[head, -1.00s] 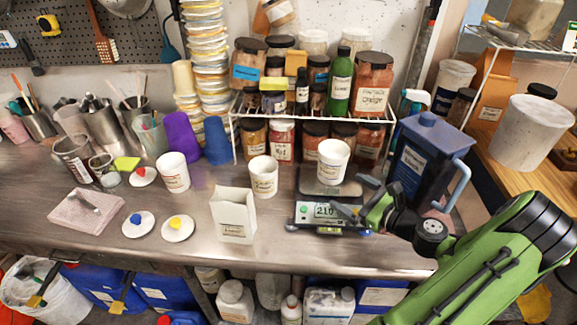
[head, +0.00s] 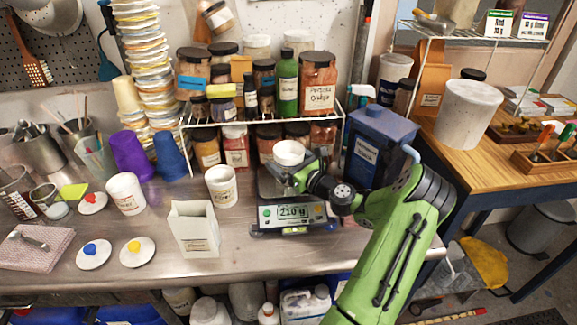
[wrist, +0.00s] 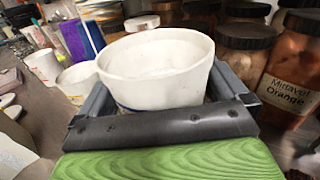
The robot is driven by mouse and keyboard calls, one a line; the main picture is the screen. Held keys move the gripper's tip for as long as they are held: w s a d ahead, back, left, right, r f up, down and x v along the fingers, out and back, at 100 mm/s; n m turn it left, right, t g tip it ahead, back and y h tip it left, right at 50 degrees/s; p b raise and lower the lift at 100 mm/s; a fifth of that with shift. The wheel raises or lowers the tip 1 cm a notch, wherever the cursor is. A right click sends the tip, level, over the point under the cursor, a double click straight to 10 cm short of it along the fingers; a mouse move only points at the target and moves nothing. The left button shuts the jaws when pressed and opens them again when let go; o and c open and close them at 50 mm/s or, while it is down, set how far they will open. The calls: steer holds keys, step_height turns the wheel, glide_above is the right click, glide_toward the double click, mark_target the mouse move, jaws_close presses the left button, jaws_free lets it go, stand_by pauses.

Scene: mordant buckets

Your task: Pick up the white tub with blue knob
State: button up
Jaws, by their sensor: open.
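A white tub (head: 289,152) without a lid stands at the digital scale (head: 292,212), which reads about 210 g. My gripper (head: 291,174) is at this tub from the front, its jaws open. In the wrist view the white tub (wrist: 157,68) sits between the two fingers of my gripper (wrist: 160,95), one on each side; contact cannot be told. A trace of blue shows low on the tub's left. A white lid with a blue knob (head: 93,254) lies flat on the bench at the left, apart from the tubs.
Two more white tubs, one (head: 126,194) and another (head: 221,186), stand left of the scale. Lids with yellow (head: 137,251) and red (head: 92,203) knobs lie left. A jar rack (head: 262,122) stands behind, a blue jug (head: 377,150) right.

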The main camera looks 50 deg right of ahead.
steer(key=shift+w, duration=0.3)
steer(key=shift+s, duration=0.1)
steer(key=c, duration=1)
steer(key=shift+o, duration=0.2)
step_height(320, 180, up, 10)
steer(key=p, duration=0.3)
